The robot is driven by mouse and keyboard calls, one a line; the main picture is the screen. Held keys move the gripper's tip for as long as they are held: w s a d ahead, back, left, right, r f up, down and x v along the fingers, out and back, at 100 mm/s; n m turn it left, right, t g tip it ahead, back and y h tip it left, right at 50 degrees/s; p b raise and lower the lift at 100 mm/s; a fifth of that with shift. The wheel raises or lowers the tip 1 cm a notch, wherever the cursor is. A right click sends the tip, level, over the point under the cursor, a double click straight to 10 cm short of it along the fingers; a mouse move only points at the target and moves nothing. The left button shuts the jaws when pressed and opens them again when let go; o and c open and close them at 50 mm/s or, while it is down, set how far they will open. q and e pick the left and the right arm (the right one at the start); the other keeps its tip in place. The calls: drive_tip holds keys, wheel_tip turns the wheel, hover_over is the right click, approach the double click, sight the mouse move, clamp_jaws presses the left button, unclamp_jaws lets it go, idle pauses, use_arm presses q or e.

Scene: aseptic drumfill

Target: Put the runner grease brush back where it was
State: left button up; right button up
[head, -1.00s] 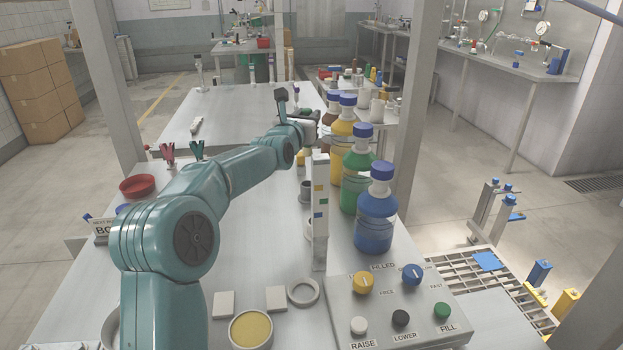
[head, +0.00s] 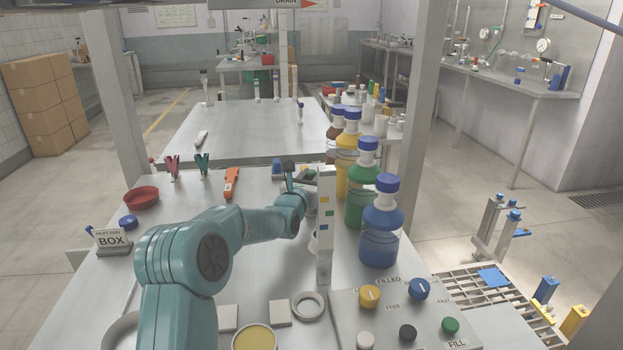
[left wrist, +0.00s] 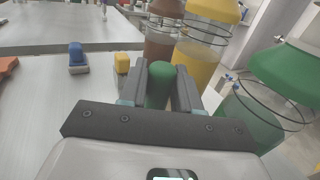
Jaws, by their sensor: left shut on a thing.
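In the left wrist view the left gripper (left wrist: 160,82) is shut on a green round-ended thing (left wrist: 159,92), which I take to be the runner grease brush. Its lower part is hidden by the fingers. A blue-topped piece (left wrist: 77,57) and a yellow-topped piece (left wrist: 122,63) of similar size stand on the bench beyond the gripper, to its left. My right gripper is not in view.
Blue (head: 380,232), green (head: 362,190) and yellow (head: 345,150) bottles line the bench's right edge, close to the gripper. The white post (head: 325,235) stands in front of it. An orange tool (head: 231,184) lies to the left. The middle bench is mostly clear.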

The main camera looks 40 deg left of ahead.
use_arm(q)
drive_tip(key=shift+f, duration=0.2)
drive_tip(key=o, duration=0.6)
drive_tip(key=shift+w+f, duration=0.1)
drive_tip(key=o, duration=0.4)
drive_tip(key=shift+o, duration=0.2)
drive_tip(key=shift+r, duration=0.25)
drive_tip(key=shift+s, duration=0.25)
drive_tip(key=b+v, duration=0.1)
drive_tip(key=v, duration=1)
drive_tip(key=shift+s+d, duration=0.2)
drive_tip(key=shift+s, duration=0.05)
